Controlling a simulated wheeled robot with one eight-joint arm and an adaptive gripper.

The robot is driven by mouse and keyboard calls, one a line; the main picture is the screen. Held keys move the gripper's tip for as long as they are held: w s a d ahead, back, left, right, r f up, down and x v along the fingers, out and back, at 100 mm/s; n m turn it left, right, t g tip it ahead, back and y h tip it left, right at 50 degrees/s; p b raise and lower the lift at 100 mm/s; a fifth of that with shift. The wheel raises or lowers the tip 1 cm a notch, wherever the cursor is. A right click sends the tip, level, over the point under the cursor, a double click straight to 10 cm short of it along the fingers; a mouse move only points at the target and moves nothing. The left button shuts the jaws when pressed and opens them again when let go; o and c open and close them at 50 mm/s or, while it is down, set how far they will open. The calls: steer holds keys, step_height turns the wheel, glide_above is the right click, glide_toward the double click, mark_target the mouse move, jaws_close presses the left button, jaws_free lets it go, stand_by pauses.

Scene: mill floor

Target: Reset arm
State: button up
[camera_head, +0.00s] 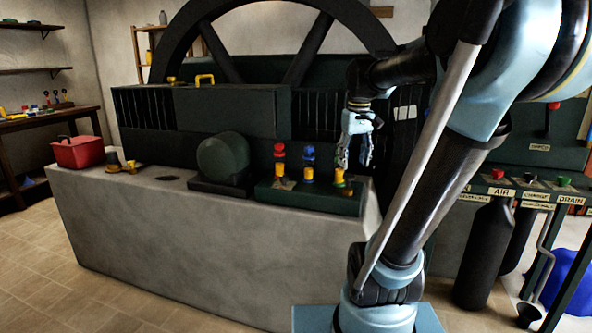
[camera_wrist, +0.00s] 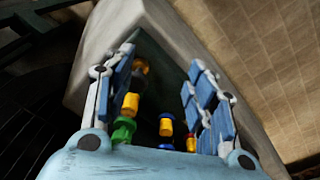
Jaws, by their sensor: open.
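My gripper (camera_head: 355,150) hangs at the right end of the concrete plinth, fingers pointing down, above and beside the rightmost of three coloured fittings. In the wrist view my gripper (camera_wrist: 160,85) has its two blue-padded fingers spread apart, with nothing held between them. The rightmost fitting (camera_head: 340,179) has a yellow band; its top is partly hidden by my gripper. In the wrist view a fitting with green and yellow parts (camera_wrist: 125,120) shows close to the left finger. Whether they touch is unclear.
A blue-topped fitting (camera_head: 309,160) and a red-topped fitting (camera_head: 280,163) stand left on the dark green block (camera_head: 325,202). A red toolbox (camera_head: 77,153) sits at the plinth's (camera_head: 200,230) left end. A large flywheel (camera_head: 180,30) rises behind. A labelled valve panel (camera_head: 510,190) stands right.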

steer(key=s+f+m+t, duration=0.1)
steer(key=s+f+m, duration=0.2)
steer(key=s+f, duration=1.4)
step_height(320, 180, down, 3)
steer(key=shift+d, duration=0.35)
steer(key=c, duration=0.4)
steer(key=shift+d, duration=0.15)
